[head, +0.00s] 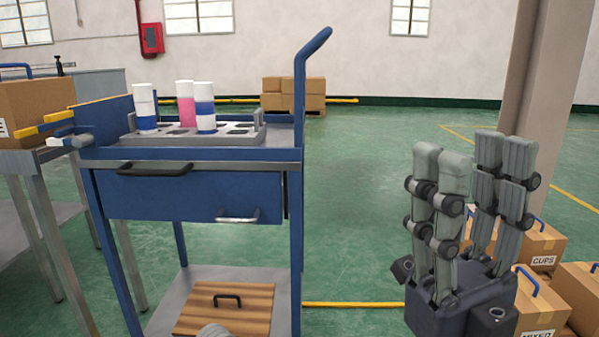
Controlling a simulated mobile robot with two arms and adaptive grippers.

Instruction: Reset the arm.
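My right gripper (473,150) stands at the right of the head view with its grey fingers pointing up. Its fingers are spread apart with nothing between them, and it is clear of the cart. A grey rounded tip (214,330), which looks like part of my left gripper, just shows at the bottom edge in front of the cart's lower shelf. The rest of it is out of frame, so its opening cannot be seen.
A blue cart (190,192) stands at left, holding a grey rack (243,135) with a few cans (185,103). A wooden drawer-like lid (225,306) lies on its lower shelf. Cardboard boxes (541,243) and a pillar (546,95) are at right. Green floor (375,210) between is clear.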

